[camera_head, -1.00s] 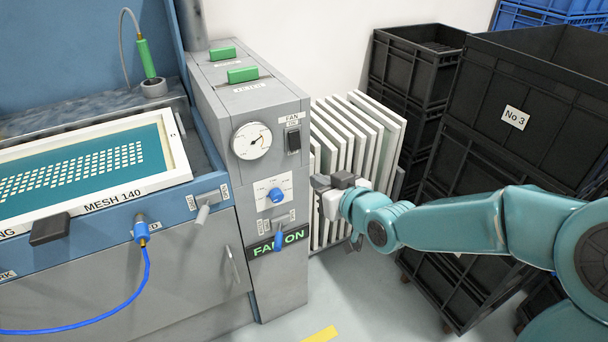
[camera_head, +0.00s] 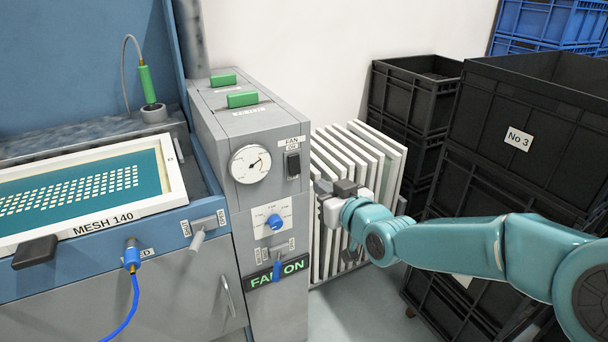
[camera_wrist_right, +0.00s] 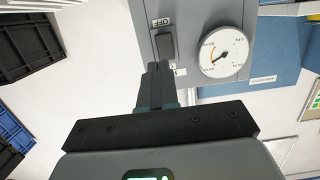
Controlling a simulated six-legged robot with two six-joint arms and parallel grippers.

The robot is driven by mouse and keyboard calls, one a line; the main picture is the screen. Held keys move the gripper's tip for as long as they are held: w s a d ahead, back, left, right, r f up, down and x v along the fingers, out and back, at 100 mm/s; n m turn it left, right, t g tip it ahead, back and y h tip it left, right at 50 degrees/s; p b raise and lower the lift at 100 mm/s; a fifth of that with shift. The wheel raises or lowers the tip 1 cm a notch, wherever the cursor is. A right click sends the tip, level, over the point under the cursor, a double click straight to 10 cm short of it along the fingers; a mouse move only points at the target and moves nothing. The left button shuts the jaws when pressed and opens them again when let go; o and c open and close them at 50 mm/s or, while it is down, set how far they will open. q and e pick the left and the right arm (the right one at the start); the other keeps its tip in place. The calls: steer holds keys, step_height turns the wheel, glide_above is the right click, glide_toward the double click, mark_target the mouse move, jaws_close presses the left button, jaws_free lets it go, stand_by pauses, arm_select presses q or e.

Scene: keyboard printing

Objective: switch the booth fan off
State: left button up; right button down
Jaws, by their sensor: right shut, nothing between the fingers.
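The fan switch (camera_head: 293,165) is a black rocker under a FAN label on the grey control column (camera_head: 262,133). In the right wrist view the rocker (camera_wrist_right: 165,43) shows beside an OFF label. A lit FAN ON sign (camera_head: 290,269) in green letters sits low on the column. My right gripper (camera_head: 322,187) is shut and empty, to the right of the column and a little below the rocker. In the right wrist view its fingertips (camera_wrist_right: 157,68) overlap the rocker's lower end; I cannot tell whether they touch. My left gripper is out of view.
A round gauge (camera_head: 249,164) sits left of the rocker, with a blue knob (camera_head: 275,222) and blue lever (camera_head: 277,270) below. White frames (camera_head: 350,165) stand behind my gripper. Black crates (camera_head: 520,110) are stacked at right. A printing screen (camera_head: 80,192) lies at left.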

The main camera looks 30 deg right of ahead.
mark_target(298, 167)
steer(key=w, duration=0.3)
steer(key=w+f, duration=0.1)
steer(key=w, duration=0.5)
steer(key=shift+f, duration=0.3)
steer(key=shift+f, duration=0.15)
steer(key=t+b, duration=0.1)
steer(key=b, duration=0.5)
steer(key=f+t+b, duration=0.1)
steer(key=t+b, duration=0.1)
steer(key=b, duration=0.4)
steer(key=shift+w+b, duration=0.35)
steer(key=shift+r+p, duration=0.55)
steer(key=shift+p, duration=0.25)
